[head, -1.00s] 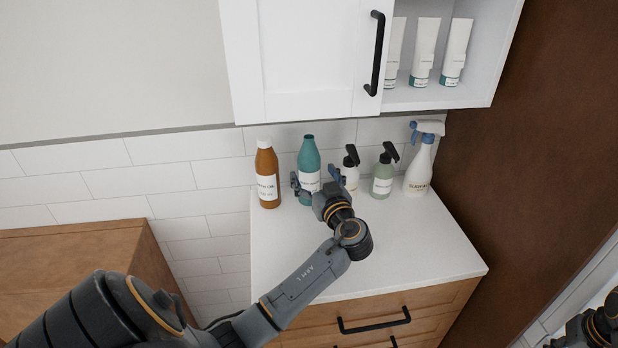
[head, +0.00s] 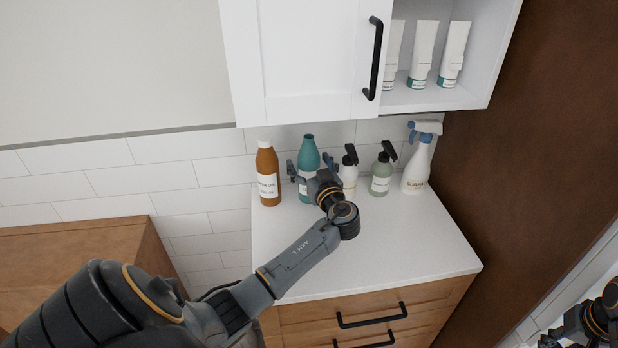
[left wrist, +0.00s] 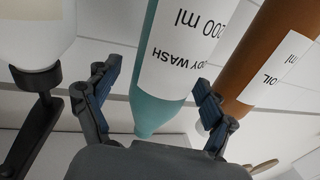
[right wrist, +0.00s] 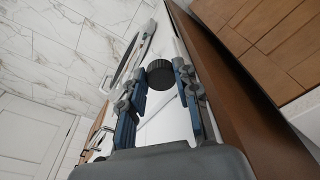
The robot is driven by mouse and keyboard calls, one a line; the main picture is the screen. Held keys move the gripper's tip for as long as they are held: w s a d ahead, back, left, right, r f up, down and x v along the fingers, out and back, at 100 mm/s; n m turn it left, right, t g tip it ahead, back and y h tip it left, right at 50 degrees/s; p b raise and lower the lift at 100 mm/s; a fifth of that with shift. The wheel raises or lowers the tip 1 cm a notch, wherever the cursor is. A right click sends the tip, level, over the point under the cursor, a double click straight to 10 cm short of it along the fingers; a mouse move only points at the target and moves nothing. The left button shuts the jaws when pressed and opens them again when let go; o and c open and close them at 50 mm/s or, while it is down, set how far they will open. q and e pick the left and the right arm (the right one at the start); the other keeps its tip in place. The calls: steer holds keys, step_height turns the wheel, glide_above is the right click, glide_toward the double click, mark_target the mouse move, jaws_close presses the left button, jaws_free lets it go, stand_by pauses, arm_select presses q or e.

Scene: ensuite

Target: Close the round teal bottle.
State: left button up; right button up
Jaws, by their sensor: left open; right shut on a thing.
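The teal bottle (head: 308,152) stands upright on the white counter near the tiled wall, with a bare teal top and a white label. In the left wrist view it appears upside down (left wrist: 163,95), between the fingers. My left gripper (head: 312,172) is open in front of the bottle, one finger to each side; I cannot tell whether either finger touches it. My right gripper (right wrist: 158,68) is shut on a dark ribbed cap (right wrist: 160,74), held at its fingertips. In the head view my right gripper is at the lower right corner, far from the bottle.
An amber bottle (head: 267,172) stands close left of the teal one. A white pump bottle (head: 349,172), a green pump bottle (head: 381,174) and a spray bottle (head: 417,165) stand to the right. A wall cabinet (head: 300,60) hangs above. The counter's front (head: 400,245) is clear.

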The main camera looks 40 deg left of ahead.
mark_target(311, 142)
arm_select(q)
steer(key=shift+r, duration=0.1)
jaws_close()
